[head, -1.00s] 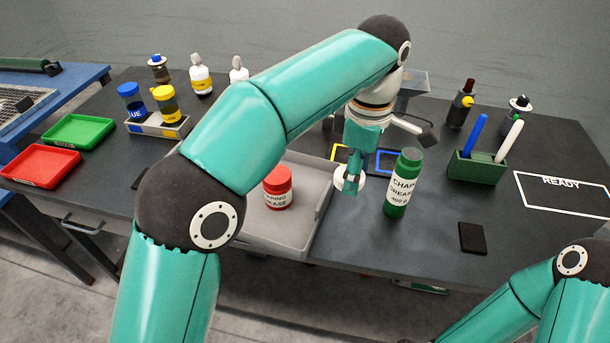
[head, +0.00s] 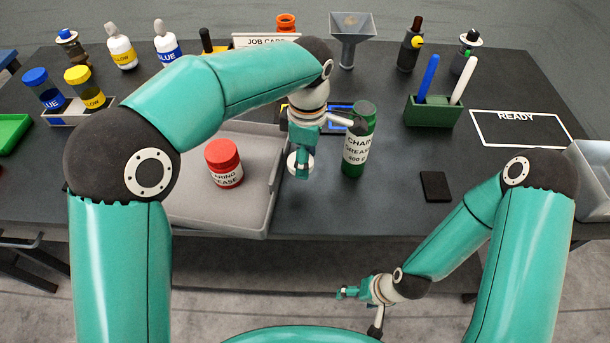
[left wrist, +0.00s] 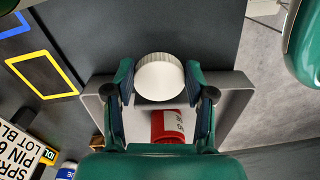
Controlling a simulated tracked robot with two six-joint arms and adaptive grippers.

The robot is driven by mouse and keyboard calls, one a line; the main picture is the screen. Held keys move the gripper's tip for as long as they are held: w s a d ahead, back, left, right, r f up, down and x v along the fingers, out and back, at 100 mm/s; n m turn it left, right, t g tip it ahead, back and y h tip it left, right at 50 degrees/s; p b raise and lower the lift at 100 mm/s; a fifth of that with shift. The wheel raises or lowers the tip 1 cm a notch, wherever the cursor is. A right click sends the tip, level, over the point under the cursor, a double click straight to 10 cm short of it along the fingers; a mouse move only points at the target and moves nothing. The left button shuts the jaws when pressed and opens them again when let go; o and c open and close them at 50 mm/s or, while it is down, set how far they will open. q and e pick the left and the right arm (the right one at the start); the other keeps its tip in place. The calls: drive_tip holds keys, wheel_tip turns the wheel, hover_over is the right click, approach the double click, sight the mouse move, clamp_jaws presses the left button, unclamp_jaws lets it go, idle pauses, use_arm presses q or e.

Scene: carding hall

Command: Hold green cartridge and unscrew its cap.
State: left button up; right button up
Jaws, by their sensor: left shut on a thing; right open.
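The green cartridge (head: 357,142), labelled "CHAIN GREASE", stands upright on the dark table, right of the grey tray; its top looks dark green. My left gripper (head: 301,160) is to the left of the cartridge, apart from it, pointing down. It is shut on a white ribbed round cap, which shows between its fingers in the left wrist view (left wrist: 160,78). The cartridge is not clearly seen in the left wrist view. My right gripper (head: 352,293) is open and empty, low in front of the table edge.
A red-lidded grease jar (head: 224,163) stands in the grey tray (head: 255,205). A green pen holder (head: 433,110), a small black block (head: 435,186) and the "READY" outline (head: 520,128) lie to the right. A funnel (head: 350,40) stands behind. Table front right is fairly clear.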

sight(306, 185)
use_arm(q)
wheel_tip(306, 185, down, 6)
drive_tip(key=shift+f, duration=0.2)
drive_tip(key=shift+f, duration=0.15)
drive_tip(key=o, duration=1.3)
